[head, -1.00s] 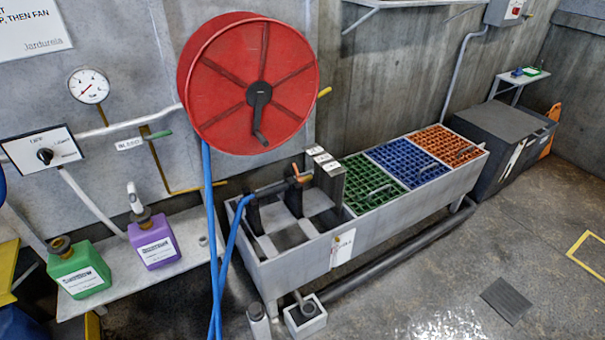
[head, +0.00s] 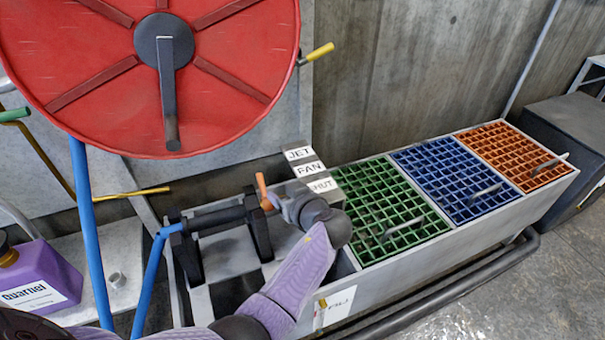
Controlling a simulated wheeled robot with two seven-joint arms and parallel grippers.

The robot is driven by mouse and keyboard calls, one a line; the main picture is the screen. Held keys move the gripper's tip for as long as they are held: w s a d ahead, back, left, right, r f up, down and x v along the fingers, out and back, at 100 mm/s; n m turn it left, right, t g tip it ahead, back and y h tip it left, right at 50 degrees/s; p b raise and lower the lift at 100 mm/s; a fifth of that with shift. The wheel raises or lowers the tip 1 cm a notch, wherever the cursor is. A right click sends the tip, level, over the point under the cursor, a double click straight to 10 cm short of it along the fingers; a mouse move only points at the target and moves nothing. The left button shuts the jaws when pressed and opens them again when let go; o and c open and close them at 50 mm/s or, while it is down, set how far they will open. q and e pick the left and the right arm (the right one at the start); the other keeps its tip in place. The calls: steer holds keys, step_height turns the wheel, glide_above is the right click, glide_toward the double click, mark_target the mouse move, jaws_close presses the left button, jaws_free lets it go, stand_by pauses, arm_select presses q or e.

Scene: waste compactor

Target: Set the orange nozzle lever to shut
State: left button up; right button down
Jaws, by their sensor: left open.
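The orange nozzle lever (head: 263,190) stands up from the end of the dark spray nozzle (head: 215,218), which rests in black cradles on the grey trough. Labels JET, FAN and SHUT (head: 322,185) step down a plate just right of the lever. I cannot tell which label the lever lines up with. My left gripper (head: 273,203), at the end of a lilac arm from the bottom, is open beside the lever's lower part. Its fingers partly overlap the lever's base, and contact is unclear. My right gripper is out of view.
A red hose reel (head: 95,75) hangs over the left side, with a blue hose (head: 92,235) running down. Green (head: 385,205), blue (head: 455,175) and orange grates (head: 510,150) fill the trough's right part. A purple jug (head: 40,280) stands on the left shelf.

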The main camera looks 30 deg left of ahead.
mark_target(263, 183)
arm_select(q)
steer(key=b+x, duration=0.1)
steer(key=x, duration=0.1)
steer(key=b+x, duration=0.1)
steer(key=x, duration=0.2)
steer(key=b+x, duration=0.2)
steer(key=x, duration=0.1)
steer(key=shift+s+a+f, duration=0.2)
steer(key=shift+s+a, duration=0.1)
steer(key=shift+s, duration=0.05)
steer(key=shift+w+a, duration=0.15)
steer(key=shift+a, duration=0.1)
steer(key=shift+a+r, duration=0.1)
jaws_close()
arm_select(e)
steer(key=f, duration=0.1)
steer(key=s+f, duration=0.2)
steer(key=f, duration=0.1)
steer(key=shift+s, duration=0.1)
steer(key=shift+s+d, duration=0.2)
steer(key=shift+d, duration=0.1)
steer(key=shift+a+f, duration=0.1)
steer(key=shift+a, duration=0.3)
